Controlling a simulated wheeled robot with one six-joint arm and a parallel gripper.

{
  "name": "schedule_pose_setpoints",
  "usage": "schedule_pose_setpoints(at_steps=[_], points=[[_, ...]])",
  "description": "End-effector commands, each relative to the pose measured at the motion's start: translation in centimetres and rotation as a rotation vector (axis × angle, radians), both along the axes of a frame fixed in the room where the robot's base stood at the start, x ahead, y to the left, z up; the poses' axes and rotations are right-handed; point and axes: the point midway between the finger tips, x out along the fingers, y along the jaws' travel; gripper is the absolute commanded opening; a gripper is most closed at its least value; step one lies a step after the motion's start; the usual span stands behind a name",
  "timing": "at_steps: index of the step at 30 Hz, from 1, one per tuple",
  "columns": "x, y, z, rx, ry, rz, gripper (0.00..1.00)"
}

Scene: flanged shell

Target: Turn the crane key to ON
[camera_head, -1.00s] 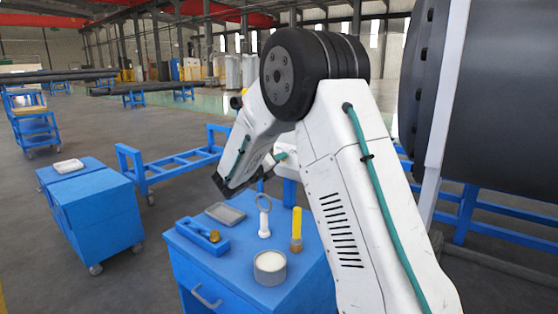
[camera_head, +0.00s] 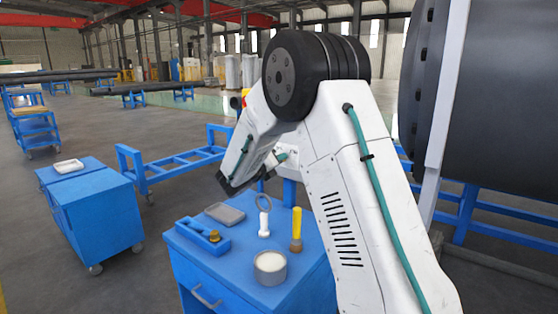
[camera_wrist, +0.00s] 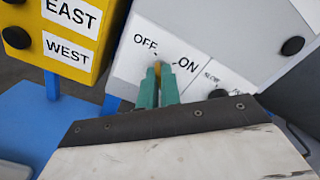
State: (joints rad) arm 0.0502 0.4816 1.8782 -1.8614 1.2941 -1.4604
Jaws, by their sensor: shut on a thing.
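In the wrist view, a pale grey panel (camera_wrist: 190,30) carries the words OFF and ON side by side. My gripper (camera_wrist: 157,72), with green fingers, is at the panel below and between these words. It is shut on a small brass-yellow key (camera_wrist: 158,67), of which only a little shows between the fingertips. The fingers hide most of the key, so I cannot tell which word it points to. In the head view, my arm covers most of the panel, and my fingers are not clear.
A yellow box (camera_wrist: 70,30) marked EAST and WEST, with black knobs, stands left of the panel. Another label, SLOW, and a black knob (camera_wrist: 218,94) are to the right. A blue cart (camera_head: 235,275) bearing a tin (camera_head: 270,268) and tools stands below my arm.

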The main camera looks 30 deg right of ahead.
Motion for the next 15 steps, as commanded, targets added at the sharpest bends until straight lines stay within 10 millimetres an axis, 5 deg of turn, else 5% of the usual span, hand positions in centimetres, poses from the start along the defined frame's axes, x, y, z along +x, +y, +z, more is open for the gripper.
schedule_pose_setpoints(at_steps=[15], points=[[-0.04, 0.00, -0.05, 0.145, -0.396, 0.000, 0.00]])
